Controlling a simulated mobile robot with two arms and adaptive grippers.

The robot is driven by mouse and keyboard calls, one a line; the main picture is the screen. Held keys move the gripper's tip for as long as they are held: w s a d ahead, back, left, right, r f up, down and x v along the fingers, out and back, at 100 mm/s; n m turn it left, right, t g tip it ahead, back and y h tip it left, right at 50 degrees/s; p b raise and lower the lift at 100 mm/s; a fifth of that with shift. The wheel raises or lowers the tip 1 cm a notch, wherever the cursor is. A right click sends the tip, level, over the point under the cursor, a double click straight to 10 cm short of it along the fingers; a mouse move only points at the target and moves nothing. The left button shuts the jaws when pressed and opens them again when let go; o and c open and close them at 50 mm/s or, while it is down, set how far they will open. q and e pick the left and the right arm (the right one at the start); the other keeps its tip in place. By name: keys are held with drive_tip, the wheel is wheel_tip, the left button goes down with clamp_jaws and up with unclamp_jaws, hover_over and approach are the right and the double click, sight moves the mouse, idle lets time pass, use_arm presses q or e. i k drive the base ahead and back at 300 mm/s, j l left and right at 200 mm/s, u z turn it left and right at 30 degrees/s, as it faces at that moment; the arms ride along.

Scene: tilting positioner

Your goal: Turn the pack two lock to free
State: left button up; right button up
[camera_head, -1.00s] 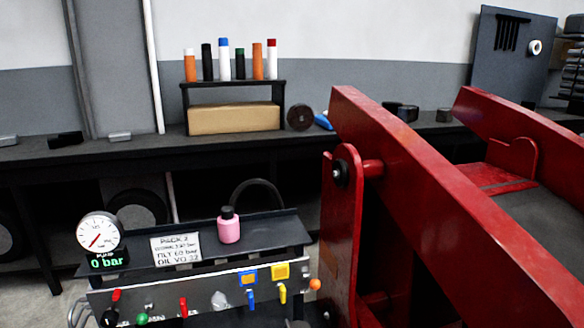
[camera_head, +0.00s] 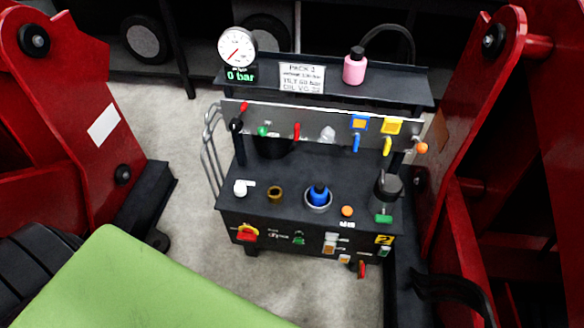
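The pack two (camera_head: 320,205) is a dark cart standing in the middle of the head view, with a sign (camera_head: 302,78) reading PACK 2 on its upper shelf. A yellow tag with a 2 (camera_head: 384,240) is on its front right. A red and yellow rotary switch (camera_head: 247,233) is on its front left. Several coloured levers hang along the upper panel (camera_head: 310,125), among them a blue one (camera_head: 356,142) and a yellow one (camera_head: 387,146). Which control is the lock, and its setting, I cannot tell. Neither of my grippers is visible.
The gauge (camera_head: 237,46) display reads 0 bar. A pink bottle (camera_head: 354,66) stands on the shelf. Red steel frames (camera_head: 60,110) (camera_head: 480,130) flank the cart. A green surface (camera_head: 130,285) fills the lower left. Pale floor (camera_head: 180,130) is clear left of the cart.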

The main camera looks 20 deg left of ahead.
sight(272, 241)
drive_tip(key=u, duration=1.05)
